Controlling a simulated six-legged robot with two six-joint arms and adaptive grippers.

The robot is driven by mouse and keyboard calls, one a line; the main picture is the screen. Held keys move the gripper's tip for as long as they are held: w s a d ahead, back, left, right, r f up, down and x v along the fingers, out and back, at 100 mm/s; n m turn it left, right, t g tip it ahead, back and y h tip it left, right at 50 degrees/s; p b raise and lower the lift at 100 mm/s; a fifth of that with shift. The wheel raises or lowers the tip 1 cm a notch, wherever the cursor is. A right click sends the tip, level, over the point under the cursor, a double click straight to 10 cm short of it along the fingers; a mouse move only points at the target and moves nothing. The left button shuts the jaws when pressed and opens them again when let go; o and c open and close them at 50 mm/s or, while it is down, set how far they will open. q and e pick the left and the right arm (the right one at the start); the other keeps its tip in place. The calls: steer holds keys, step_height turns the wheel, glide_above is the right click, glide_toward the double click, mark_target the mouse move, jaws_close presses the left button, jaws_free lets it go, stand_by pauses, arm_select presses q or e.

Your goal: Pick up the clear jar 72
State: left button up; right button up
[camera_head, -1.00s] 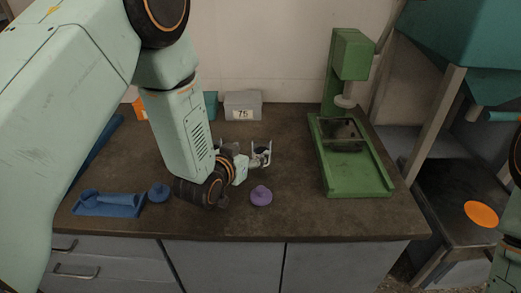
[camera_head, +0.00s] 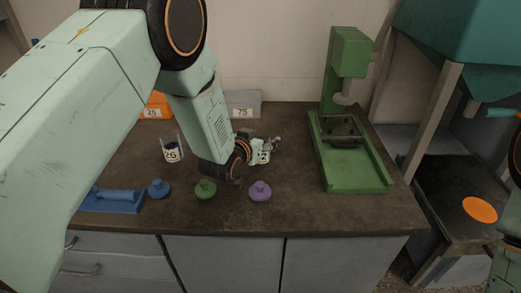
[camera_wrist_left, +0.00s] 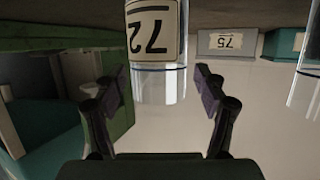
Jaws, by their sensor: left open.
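The clear jar 72 shows large and upside down in the left wrist view (camera_wrist_left: 155,45), with a cream label reading 72. In the head view only part of its label (camera_head: 264,157) shows behind my gripper. My left gripper (camera_head: 271,146) is at the jar on the table. In the wrist view its two dark fingers (camera_wrist_left: 160,84) are open, one to each side of the jar's clear wall, with gaps visible. I cannot tell how far the jar lies between the fingertips. My right gripper is not in view.
Another clear jar, labelled 26 (camera_head: 171,154), stands to the left. Blue (camera_head: 159,189), green (camera_head: 205,190) and purple (camera_head: 260,191) knobbed lids lie along the front. A grey bin 75 (camera_head: 243,104) and orange bin (camera_head: 154,106) stand behind. A green machine (camera_head: 347,182) stands right.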

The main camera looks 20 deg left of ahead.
arm_select(q)
steer(key=shift+w+f, duration=0.15)
steer(key=shift+c, duration=1.3)
steer(key=shift+s+d+r, duration=0.1)
steer(key=shift+s+r, duration=0.25)
steer(key=c, duration=0.5)
steer(key=shift+w+f, duration=0.15)
steer(key=shift+f, duration=0.05)
steer(key=shift+c, duration=1.4)
steer(key=c, duration=0.3)
step_height(320, 180, up, 10)
steer(key=p, duration=0.2)
steer(key=shift+f+b, duration=2.3)
steer(key=shift+f, duration=0.95)
